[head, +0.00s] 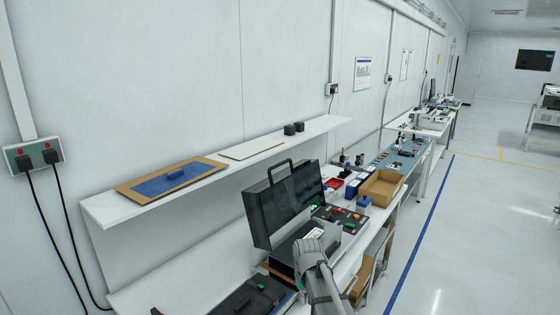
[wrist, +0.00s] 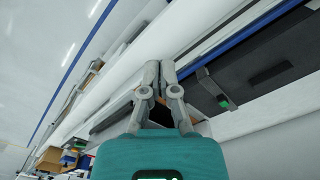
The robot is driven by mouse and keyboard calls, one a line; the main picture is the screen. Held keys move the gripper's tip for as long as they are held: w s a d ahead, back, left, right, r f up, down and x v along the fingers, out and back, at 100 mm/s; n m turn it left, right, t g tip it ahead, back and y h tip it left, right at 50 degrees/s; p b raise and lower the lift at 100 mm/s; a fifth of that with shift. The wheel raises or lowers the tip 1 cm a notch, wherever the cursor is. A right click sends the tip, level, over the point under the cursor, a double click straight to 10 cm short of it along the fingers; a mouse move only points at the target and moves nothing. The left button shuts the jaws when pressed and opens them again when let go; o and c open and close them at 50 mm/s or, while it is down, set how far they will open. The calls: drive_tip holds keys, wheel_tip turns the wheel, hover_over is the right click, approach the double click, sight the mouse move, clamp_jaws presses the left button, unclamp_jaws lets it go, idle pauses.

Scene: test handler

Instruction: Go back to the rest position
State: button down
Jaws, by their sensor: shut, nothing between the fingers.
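My gripper (wrist: 160,66) shows in the wrist view with its two grey fingers brought together at the tips and nothing between them. Its teal body fills the bottom of that view. In the head view part of my grey arm shows at the bottom centre, in front of the test handler (head: 283,205), a dark case with a raised lid and a handle. I cannot make out the fingers in the head view. In the wrist view a flat dark unit (wrist: 262,72) with a bracket and a green spot lies to the right of the fingers, apart from them.
A white wall shelf (head: 225,172) holds a cardboard sheet with a blue pad (head: 168,181) and small dark blocks (head: 294,128). A cardboard box (head: 381,187) and blue bins stand farther along the bench. A dark unit (head: 254,297) lies at the near end. The floor (head: 465,240) at right is clear.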

drive_tip(key=s+d+f+m, duration=0.1)
drive_tip(key=s+d+m, duration=0.1)
drive_tip(key=s+d, duration=0.7)
drive_tip(key=s, duration=0.4)
drive_tip(key=shift+s+d+b, duration=0.25)
drive_tip(key=shift+d+b, duration=0.05)
drive_tip(key=shift+b, duration=0.1)
